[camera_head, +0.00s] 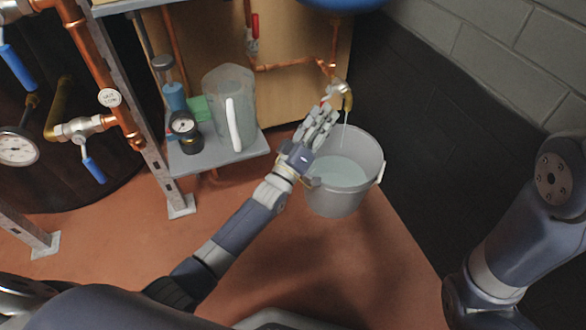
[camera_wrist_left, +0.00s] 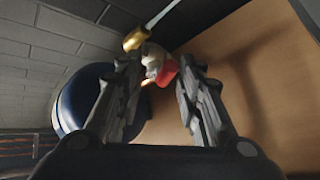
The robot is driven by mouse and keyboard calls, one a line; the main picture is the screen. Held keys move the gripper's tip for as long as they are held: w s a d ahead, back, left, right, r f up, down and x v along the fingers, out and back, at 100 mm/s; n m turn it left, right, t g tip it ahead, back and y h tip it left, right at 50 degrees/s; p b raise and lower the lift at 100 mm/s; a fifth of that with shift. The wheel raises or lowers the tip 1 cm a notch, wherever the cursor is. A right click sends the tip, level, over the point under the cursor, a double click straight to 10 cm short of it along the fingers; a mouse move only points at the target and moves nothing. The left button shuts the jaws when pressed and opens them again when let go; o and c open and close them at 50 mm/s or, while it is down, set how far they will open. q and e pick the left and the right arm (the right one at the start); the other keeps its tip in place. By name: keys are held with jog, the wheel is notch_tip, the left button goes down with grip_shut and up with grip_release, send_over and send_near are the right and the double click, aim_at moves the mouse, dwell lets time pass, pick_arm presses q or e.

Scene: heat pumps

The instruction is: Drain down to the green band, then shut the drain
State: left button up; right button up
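The drain valve (camera_head: 338,92) sits at the end of the copper pipe, at the upper middle of the head view. A thin stream of water (camera_head: 346,118) falls from its brass spout into a grey bucket (camera_head: 335,203), which holds some water. My left gripper (camera_head: 325,113) is at the valve. In the left wrist view its fingers (camera_wrist_left: 160,70) are apart, with the valve's red handle (camera_wrist_left: 166,73) between the tips; I cannot tell whether they touch it. The brass spout (camera_wrist_left: 135,40) shows beyond. A pressure gauge (camera_head: 18,148) is at the far left; its green band and needle are too small to read.
Blue-handled valves (camera_head: 92,168) stand at the left. My right arm is at the right edge. The floor in front is clear.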

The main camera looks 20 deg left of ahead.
pick_arm(q)
jog(key=shift+w+d+r+n+p, duration=0.15)
jog(key=shift+w+d+r+p, duration=0.15)
jog(key=shift+w+r+p, duration=0.2)
jog(key=shift+w+d+r+n+p, duration=0.15)
jog(key=shift+w+d+r+p, duration=0.15)
jog(key=shift+w, duration=0.25)
jog(key=r+n+g+y+p, duration=0.1)
jog(key=n+p, duration=0.1)
jog(key=r+n+g+y+p, duration=0.1)
jog(key=n+p, duration=0.1)
jog(key=p, duration=0.1)
jog(key=s+n+g+y+p, duration=0.1)
jog(key=n+p, duration=0.1)
jog(key=p, duration=0.1)
jog(key=shift+d+r, duration=0.3)
jog(key=shift+r, duration=0.1)
jog(key=s+a+f+m+g+p, duration=0.1)
jog(key=s+a+f+g+p, duration=0.1)
jog(key=s+p, duration=0.6)
jog(key=s+a+f+m+g+y+p, duration=0.1)
jog(key=s+a+f+m+g+p, duration=0.1)
jog(key=s+f+p, duration=0.2)
jog(key=s+p, duration=0.3)
jog(key=s, duration=0.2)
jog(key=shift+a+f+m+g+p, duration=0.15)
jog(key=shift+f+m+g+p, duration=0.15)
jog(key=shift+p, duration=0.1)
jog(key=shift+r, duration=0.1)
